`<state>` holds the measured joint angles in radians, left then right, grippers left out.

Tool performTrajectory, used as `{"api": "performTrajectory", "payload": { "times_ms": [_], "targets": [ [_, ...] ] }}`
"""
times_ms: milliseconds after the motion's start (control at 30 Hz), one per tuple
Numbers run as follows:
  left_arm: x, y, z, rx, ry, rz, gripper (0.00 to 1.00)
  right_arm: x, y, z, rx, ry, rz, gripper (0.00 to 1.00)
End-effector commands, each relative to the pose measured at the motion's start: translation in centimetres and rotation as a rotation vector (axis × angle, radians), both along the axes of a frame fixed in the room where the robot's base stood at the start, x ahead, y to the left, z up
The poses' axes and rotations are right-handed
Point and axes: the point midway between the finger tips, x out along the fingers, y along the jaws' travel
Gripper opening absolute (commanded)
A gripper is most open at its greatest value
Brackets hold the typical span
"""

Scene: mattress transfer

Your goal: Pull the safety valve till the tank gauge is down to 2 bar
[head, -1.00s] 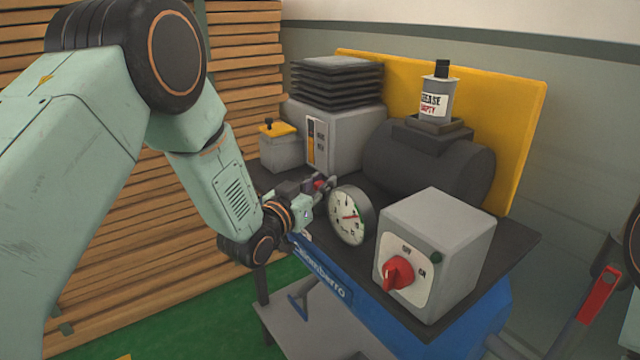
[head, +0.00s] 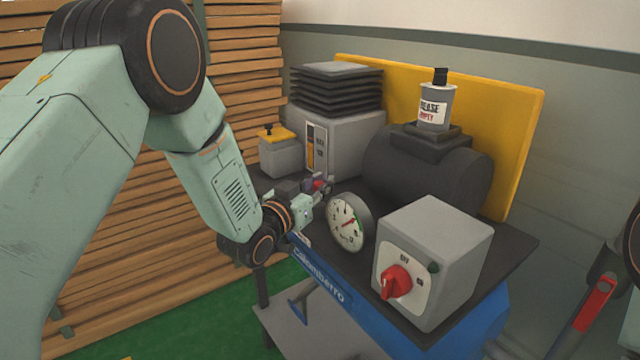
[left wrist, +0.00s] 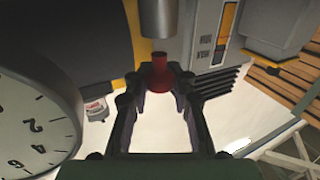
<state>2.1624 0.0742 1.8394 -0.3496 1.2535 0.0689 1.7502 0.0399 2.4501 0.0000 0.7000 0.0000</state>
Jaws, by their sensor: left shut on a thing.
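The red safety valve knob (head: 318,184) sits on the compressor just behind and left of the gauge. In the left wrist view the red knob (left wrist: 158,77) is under a grey metal cylinder. My left gripper (head: 322,186) is shut on this knob, its fingertips (left wrist: 160,72) at either side of it. The fingers hide part of the knob. The round white tank gauge (head: 346,221) faces front with a reddish needle, too small to read surely. My right gripper is not in view.
A grey switch box (head: 435,255) with a red rotary knob (head: 396,282) stands right of the gauge. Behind are a dark motor (head: 425,175), a grease can (head: 436,107), a finned grey block (head: 345,140) and a yellow panel (head: 515,130). Stacked timber (head: 120,270) stands left.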

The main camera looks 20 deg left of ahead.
Motion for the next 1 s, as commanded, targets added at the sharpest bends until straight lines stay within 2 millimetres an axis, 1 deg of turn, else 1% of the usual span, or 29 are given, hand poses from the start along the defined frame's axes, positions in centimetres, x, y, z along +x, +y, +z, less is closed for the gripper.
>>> {"api": "performTrajectory", "payload": {
  "times_ms": [133, 167, 433, 767, 867, 1000],
  "targets": [
    [-0.1, 0.0, -0.2, -0.001, 0.002, 0.001, 0.0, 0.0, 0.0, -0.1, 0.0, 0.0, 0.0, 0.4],
    [-0.1, 0.0, -0.2, -0.001, 0.002, 0.001, 0.25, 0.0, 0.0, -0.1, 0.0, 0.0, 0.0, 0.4],
    [0.0, 0.0, -0.1, -0.001, 0.0, 0.001, 0.48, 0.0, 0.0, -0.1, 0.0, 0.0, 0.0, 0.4],
    [-0.2, 0.1, -0.1, -0.001, 0.0, 0.001, 0.48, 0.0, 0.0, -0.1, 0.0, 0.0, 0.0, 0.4],
    [-0.8, 0.3, -0.1, -0.001, 0.0, 0.002, 0.48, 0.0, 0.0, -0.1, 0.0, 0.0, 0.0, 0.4],
    [-2.9, 0.9, -0.1, -0.002, 0.003, 0.002, 0.48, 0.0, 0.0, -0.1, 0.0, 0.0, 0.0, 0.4]
  ]
}}
